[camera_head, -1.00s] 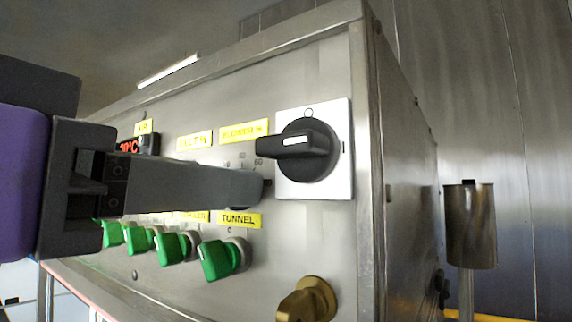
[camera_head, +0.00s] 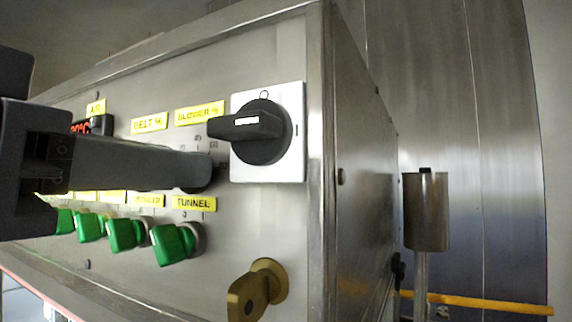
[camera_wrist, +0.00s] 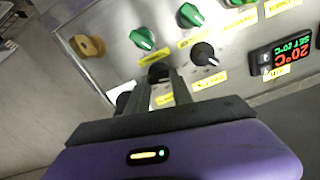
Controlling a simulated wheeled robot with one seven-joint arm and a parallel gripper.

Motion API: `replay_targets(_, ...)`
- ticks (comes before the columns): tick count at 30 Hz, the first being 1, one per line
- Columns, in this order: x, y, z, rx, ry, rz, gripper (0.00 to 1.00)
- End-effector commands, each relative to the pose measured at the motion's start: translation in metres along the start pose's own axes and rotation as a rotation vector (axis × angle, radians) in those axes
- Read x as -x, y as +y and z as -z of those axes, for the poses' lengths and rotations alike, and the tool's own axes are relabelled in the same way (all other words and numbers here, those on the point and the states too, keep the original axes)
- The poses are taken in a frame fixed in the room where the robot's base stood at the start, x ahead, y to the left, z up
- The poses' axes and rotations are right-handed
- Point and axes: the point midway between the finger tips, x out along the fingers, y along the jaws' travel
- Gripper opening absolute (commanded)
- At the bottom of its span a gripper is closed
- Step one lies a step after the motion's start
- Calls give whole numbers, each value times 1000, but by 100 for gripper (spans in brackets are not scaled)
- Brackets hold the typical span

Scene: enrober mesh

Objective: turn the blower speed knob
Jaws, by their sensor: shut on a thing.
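The blower speed knob (camera_wrist: 159,71) is a small dark round knob on the steel panel, below the yellow BLOWER % label (camera_head: 200,113) in the head view. My gripper (camera_wrist: 164,78) reaches it, with its two grey fingers shut on the knob from either side. In the head view my gripper (camera_head: 203,170) comes in from the left, and its fingers hide most of the knob and part of its scale. Some scale numbers show just above the fingertips. The knob's pointer mark cannot be made out.
A big black rotary switch (camera_head: 258,132) on a white plate sits right beside my fingertips. Several green switches (camera_head: 176,244) and a brass key-like knob (camera_head: 255,290) are below. The belt knob (camera_wrist: 205,54) and red display (camera_wrist: 283,56) are near. A metal cylinder (camera_head: 426,210) stands at right.

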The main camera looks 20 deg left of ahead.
Motion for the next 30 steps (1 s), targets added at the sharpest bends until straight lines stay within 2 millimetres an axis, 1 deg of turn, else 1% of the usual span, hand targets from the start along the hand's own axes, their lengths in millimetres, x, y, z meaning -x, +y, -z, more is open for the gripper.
replay_targets(8,-1,2,-3,-158,2,-2,0)
replay_targets(30,0,6,-4,-856,1,-2,0)
